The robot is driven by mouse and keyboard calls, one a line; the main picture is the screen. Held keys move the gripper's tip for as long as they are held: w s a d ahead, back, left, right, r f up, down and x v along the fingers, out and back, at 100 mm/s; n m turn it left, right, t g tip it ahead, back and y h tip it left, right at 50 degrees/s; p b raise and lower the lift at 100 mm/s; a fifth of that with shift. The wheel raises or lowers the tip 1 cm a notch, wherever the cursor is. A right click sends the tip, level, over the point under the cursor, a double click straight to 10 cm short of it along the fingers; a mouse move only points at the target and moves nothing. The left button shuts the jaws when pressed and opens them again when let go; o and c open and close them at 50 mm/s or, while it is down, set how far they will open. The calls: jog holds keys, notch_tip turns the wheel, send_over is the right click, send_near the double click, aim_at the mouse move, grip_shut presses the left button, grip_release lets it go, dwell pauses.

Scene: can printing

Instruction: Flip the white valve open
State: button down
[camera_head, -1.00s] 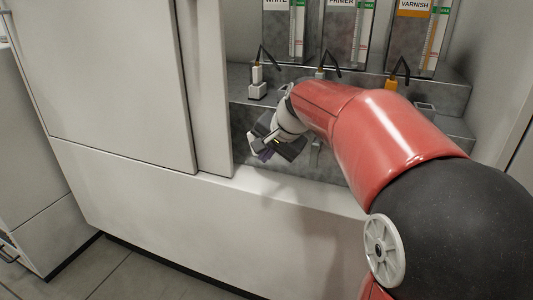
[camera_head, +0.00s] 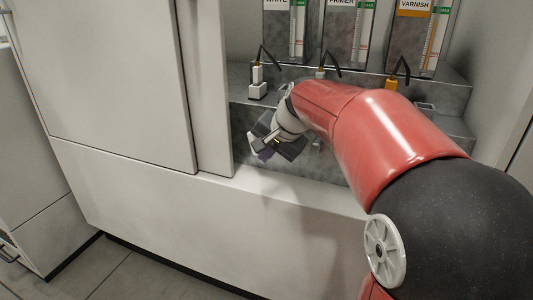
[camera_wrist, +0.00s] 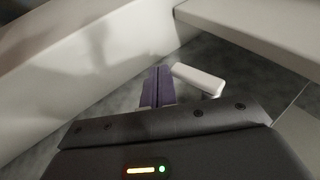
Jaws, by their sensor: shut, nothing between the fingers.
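A white bar-shaped handle (camera_wrist: 199,79), likely the white valve, lies just right of my gripper (camera_wrist: 157,83) in the wrist view. The purple fingers are shut together with nothing between them. Their right side is very close to the handle's left end; I cannot tell if they touch. In the head view my gripper (camera_head: 263,153) is low in front of the grey stepped stand, below the white outlet block (camera_head: 257,91) under the WHITE tank (camera_head: 276,30). The handle cannot be made out there, probably hidden behind my gripper.
The PRIMER tank (camera_head: 347,30) and VARNISH tank (camera_head: 415,35) stand to the right on the grey stand (camera_head: 300,74). A white cabinet panel (camera_head: 210,90) borders the recess at left. A white ledge (camera_head: 290,185) runs below my gripper.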

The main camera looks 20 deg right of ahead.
jog(key=p+v, duration=0.1)
jog(key=v, duration=0.6)
jog(key=shift+s+r, duration=0.15)
jog(key=shift+r, duration=0.2)
jog(key=shift+d, duration=0.1)
